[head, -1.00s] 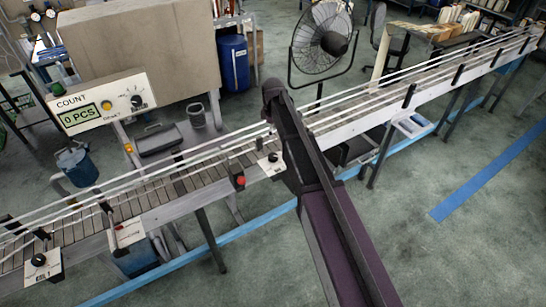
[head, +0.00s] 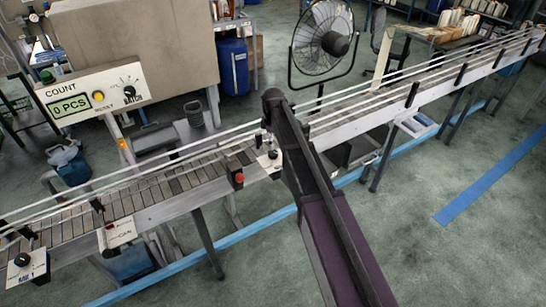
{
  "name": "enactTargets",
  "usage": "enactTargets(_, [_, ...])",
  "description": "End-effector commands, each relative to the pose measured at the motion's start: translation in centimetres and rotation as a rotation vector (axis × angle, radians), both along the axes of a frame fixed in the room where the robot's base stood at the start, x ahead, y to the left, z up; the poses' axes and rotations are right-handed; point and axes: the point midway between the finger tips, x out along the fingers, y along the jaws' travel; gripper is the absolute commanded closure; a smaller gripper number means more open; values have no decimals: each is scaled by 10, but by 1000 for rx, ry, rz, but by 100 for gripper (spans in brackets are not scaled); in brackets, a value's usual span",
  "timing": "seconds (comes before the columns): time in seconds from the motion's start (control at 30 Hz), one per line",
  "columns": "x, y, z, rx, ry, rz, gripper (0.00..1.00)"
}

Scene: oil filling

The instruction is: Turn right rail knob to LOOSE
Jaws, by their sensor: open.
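A small white panel with a dark knob (head: 271,155) is on the near side of the conveyor, right of the red button. My arm passes in front of its right side, and the knob's setting and lettering are too small to read. My arm rises from the lower right to a dark joint just above this panel. My gripper is not distinguishable; the arm appears to hide it. Another white panel with a black knob (head: 22,259) is at the conveyor's lower left end.
The conveyor (head: 150,196) with its pale guide rails runs from lower left to upper right. A red button (head: 239,178) is close left of my arm. A count panel (head: 92,94) reads 0 PCS. A fan (head: 321,40) stands behind the conveyor. Open floor is at right.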

Motion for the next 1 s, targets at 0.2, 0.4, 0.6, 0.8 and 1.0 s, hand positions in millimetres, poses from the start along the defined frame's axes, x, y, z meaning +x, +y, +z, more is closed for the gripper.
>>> enactTargets(0.2, [0,0,-21,0,0,0,7])
enactTargets(0.4, [0,0,-36,0,0,0,7])
enactTargets(0.6, [0,0,-50,0,0,0,7])
enactTargets(0.8, [0,0,-59,0,0,0,7])
enactTargets(1.0, [0,0,-62,0,0,0,7])
